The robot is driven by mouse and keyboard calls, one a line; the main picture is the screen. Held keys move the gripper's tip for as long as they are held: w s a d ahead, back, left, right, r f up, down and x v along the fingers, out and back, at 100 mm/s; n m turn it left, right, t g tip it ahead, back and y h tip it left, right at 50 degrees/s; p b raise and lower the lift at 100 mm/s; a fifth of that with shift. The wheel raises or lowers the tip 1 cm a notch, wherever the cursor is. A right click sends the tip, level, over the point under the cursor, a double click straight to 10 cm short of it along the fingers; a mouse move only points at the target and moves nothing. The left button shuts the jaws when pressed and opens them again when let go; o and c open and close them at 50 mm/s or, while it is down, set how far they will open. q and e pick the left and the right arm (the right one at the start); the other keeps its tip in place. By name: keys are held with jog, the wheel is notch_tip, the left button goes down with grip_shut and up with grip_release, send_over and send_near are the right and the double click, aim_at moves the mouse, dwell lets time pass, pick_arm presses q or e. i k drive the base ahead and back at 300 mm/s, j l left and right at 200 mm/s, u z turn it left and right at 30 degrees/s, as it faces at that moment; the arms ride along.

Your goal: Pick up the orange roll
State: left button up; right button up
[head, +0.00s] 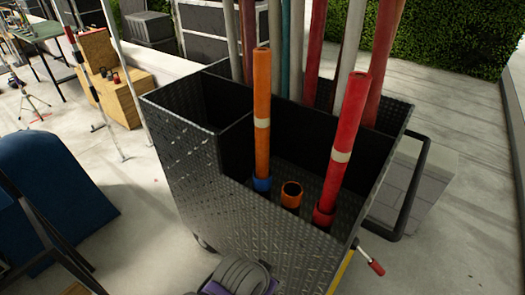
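The orange roll (262,115) is a long thin tube with a pale band around its middle. It stands nearly upright in the front compartment of a black diamond-plate cart (185,150). Its lower end sits in a blue ring-like socket (262,184) on the compartment floor. Neither of my grippers can be made out in the head view, and nothing is seen touching the roll.
A red roll (345,135) leans slightly in a red socket right of the orange roll. An empty-looking orange socket (291,194) lies between them. Several tall tubes stand behind. A black handle (412,195) juts out right. A ribbed grey object (240,276) is at the cart's front.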

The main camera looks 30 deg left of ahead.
aim_at(261, 56)
jog(key=j+u, duration=1.05)
jog(key=j, duration=0.15)
